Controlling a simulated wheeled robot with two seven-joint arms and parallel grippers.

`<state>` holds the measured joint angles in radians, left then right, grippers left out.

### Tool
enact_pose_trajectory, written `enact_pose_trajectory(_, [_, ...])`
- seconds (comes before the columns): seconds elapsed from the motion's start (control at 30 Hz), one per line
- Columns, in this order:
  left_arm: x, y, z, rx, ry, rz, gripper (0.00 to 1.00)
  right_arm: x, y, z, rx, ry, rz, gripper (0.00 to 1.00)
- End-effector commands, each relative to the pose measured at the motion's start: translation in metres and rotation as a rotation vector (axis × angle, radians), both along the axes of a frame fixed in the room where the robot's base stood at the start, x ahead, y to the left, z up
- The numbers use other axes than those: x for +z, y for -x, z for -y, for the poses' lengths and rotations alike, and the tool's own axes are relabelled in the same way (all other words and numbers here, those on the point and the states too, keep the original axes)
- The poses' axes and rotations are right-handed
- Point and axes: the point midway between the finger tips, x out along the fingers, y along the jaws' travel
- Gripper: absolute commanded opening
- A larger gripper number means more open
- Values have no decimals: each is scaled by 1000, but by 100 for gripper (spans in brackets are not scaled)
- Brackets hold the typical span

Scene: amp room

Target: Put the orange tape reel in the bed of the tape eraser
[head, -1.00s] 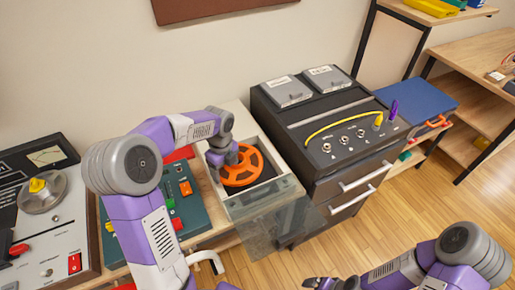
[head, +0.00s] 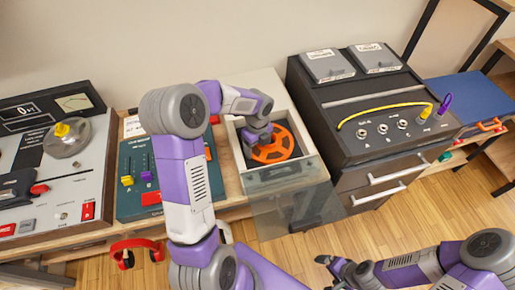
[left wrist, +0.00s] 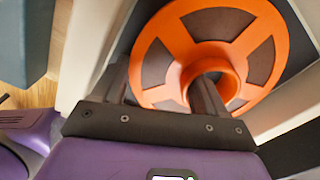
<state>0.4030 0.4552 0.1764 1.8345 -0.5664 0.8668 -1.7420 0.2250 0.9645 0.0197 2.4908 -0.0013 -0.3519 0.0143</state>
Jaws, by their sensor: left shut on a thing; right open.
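The orange tape reel (head: 273,147) is in the open bed of the tape eraser (head: 233,150), over its dark floor. My left gripper (head: 256,136) is at the left part of the reel. In the left wrist view the orange reel (left wrist: 235,35) fills the upper right, and the left gripper (left wrist: 160,92) is shut on it, with one finger in the hub hole and one outside the rim. Whether the reel rests flat on the bed floor is hard to tell. My right gripper (head: 330,265) is open and empty, low over the floor at the bottom of the head view.
A clear lid (head: 285,190) hangs at the front of the eraser. A black patch unit (head: 375,115) with a yellow cable stands to the right. A green control panel (head: 140,175) and a meter console (head: 60,190) are to the left. Red headphones (head: 137,250) hang at the front edge.

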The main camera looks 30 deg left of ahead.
Motion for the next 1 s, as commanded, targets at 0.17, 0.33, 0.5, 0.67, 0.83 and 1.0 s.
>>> enact_pose_trajectory(0.17, [0,-1,0,0,-1,4,28,0,0,0,0,0,0,94])
enact_pose_trajectory(0.33, [-3,-1,0,0,0,3,28,-1,0,0,0,0,0,94])
enact_pose_trajectory(0.5, [-4,0,0,0,0,2,84,-1,0,0,0,0,0,94])
enact_pose_trajectory(0.67, [-4,0,0,0,-1,1,84,-1,0,0,0,0,0,94])
enact_pose_trajectory(0.83, [4,-1,0,0,-1,3,84,2,0,0,0,0,0,94])
enact_pose_trajectory(1.0, [35,-2,0,1,0,6,84,14,0,0,0,0,0,94])
